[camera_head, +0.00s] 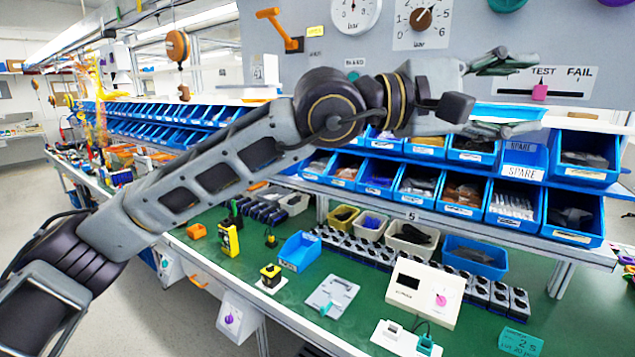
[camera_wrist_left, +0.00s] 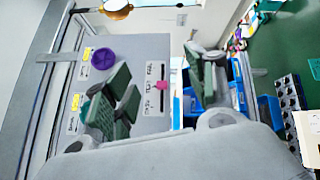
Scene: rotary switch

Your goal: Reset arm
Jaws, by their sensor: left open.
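My left arm reaches across the head view from the lower left. Its gripper (camera_head: 507,97) is open and empty in front of the grey panel (camera_head: 330,52), above the blue bins. In the left wrist view the green-padded fingers (camera_wrist_left: 165,92) are spread wide, with nothing between them. The brown rotary knob (camera_head: 422,18) on a white bar dial sits on the panel, left of and above the gripper, apart from it. A pink slider (camera_head: 540,92) on the TEST/FAIL plate shows just right of the fingers; it also shows in the wrist view (camera_wrist_left: 162,86). My right gripper is not visible.
Two rows of blue bins (camera_head: 571,235) stand below the panel. The green bench (camera_head: 230,270) holds a white box with a pink knob (camera_head: 441,300), black sockets, small trays and yellow devices. An orange lever (camera_head: 280,30) and a white gauge (camera_head: 354,12) are on the panel.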

